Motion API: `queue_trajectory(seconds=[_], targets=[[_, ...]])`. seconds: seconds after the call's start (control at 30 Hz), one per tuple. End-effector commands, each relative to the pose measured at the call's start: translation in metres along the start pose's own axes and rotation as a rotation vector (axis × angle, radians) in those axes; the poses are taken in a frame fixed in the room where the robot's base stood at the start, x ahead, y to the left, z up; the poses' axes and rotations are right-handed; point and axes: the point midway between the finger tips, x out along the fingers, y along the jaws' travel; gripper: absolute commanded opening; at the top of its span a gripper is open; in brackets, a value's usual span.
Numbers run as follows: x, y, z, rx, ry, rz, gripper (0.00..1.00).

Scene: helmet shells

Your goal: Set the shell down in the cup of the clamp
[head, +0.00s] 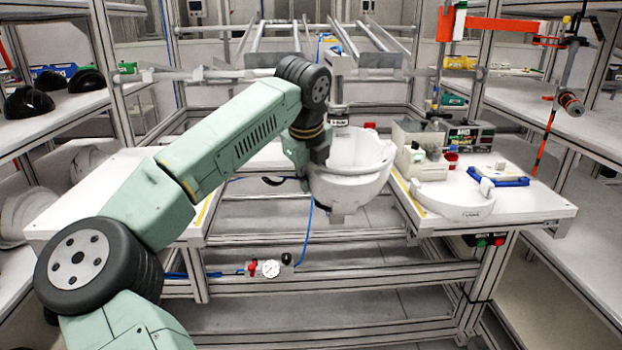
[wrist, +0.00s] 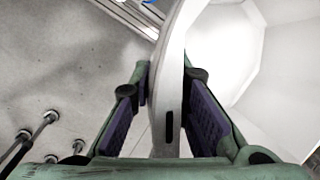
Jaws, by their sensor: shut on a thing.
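My gripper (wrist: 168,90) is shut on the wall of a white shell (wrist: 166,60), with one purple-padded finger on each side. A small dark slot shows in the wall between the fingers. The shell's pale hollow opens to the right in the wrist view. In the head view my gripper (head: 316,160) points down at the left rim of a white bowl-shaped body (head: 352,180) in the gap between the two bench tops. Shell and clamp cup are both white there, and I cannot tell where one ends or whether they touch. My arm hides part of the left side.
The right bench (head: 540,200) holds a curved white piece (head: 452,198), a blue-edged tray (head: 498,177) and grey boxes. A gauge with a blue hose (head: 270,268) sits low in front. Dark shells (head: 85,80) stand on the left shelf. Aluminium posts frame both sides.

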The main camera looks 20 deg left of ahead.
Motion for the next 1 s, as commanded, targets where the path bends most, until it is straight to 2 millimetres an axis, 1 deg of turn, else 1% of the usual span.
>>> queue_trajectory(seconds=[0.1,0.87,0.93,1.0], targets=[[0.002,-0.009,0.012,-0.002,0.001,-0.001,0.00],[0.036,-0.057,0.081,-0.002,0.001,-0.001,0.00],[0.053,-0.052,0.076,0.000,0.000,-0.001,0.00],[0.059,-0.049,0.075,0.000,-0.001,-0.001,0.00]])
